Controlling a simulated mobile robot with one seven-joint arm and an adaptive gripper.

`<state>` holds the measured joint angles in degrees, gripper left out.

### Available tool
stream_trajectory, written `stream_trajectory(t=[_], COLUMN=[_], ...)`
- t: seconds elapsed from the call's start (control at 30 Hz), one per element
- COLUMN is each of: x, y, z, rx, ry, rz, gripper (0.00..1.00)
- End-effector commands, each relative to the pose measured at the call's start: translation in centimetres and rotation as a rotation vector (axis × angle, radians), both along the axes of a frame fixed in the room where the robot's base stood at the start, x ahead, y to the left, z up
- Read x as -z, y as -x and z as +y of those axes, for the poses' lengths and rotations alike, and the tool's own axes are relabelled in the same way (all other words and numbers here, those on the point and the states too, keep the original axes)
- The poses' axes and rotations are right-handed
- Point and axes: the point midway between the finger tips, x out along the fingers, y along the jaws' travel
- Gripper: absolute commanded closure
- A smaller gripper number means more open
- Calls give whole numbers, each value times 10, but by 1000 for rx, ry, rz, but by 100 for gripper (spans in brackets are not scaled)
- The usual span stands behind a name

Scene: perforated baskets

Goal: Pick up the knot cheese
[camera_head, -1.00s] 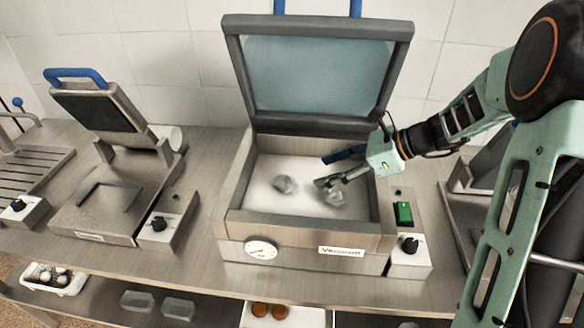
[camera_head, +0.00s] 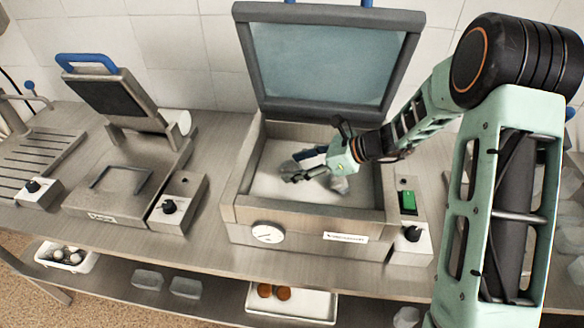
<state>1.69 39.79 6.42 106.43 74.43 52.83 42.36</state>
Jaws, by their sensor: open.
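Two small, pale, shiny lumps, which may be the knot cheese, lie in the open chamber of the vacuum machine (camera_head: 385,205). The right lump (camera_head: 340,186) shows below my gripper's wrist. The left lump (camera_head: 289,166) is mostly hidden by the fingers, so I cannot tell its shape. My gripper (camera_head: 293,170) is inside the chamber, open, with its fingers pointing left at the left lump. I cannot tell whether the fingers touch it.
The machine's raised lid (camera_head: 330,60) stands behind the chamber, and its walls surround my gripper. A hinged press (camera_head: 125,185) stands to the left. The lower shelf holds a white basket (camera_head: 75,264) of small items, clear containers (camera_head: 148,281) and a tray (camera_head: 315,305) with orange-brown round items.

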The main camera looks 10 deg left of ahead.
Motion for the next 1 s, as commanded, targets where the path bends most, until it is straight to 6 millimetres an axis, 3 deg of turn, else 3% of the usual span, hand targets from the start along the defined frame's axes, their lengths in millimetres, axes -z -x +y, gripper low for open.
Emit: stream_trajectory(t=[0.23,0.63,1.0], x=[1,1,-5], y=[0,0,-1], z=[1,1,1], rx=[0,1,0], ry=[0,1,0], rz=[-1,0,-2], gripper=[48,91,91])
